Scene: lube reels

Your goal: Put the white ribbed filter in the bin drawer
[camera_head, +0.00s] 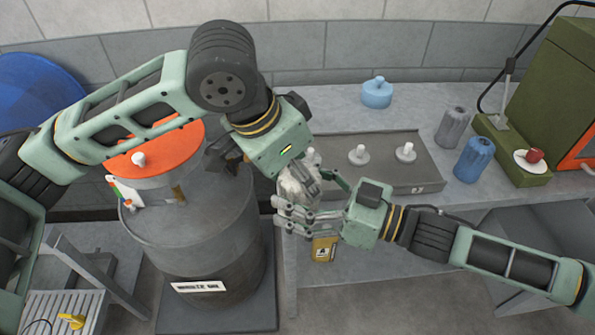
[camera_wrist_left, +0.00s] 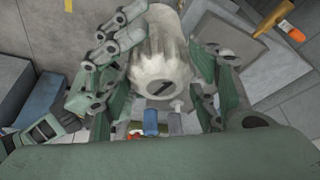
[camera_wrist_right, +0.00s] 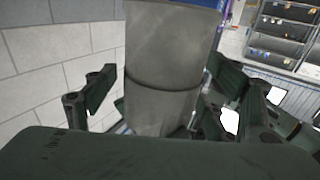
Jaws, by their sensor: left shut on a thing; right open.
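The white ribbed filter (camera_head: 297,186) hangs between my two grippers in front of the bench in the head view. My left gripper (camera_head: 302,176) is shut on it from above. In the left wrist view the filter's pale ribbed end with a dark "1" (camera_wrist_left: 160,82) sits between the fingers. My right gripper (camera_head: 287,207) is open, with its fingers around the filter's lower part; contact cannot be told. In the right wrist view a grey cylinder, apparently the filter's body (camera_wrist_right: 162,65), fills the space between the fingers. I cannot clearly identify the bin drawer.
A drum (camera_head: 205,235) with an orange top stands left. A grey tray (camera_head: 385,180) with white knobs lies behind the grippers. A blue canister (camera_head: 474,160), a grey canister (camera_head: 453,127) and a green machine (camera_head: 555,85) are right. A rack (camera_wrist_right: 285,30) shows in the right wrist view.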

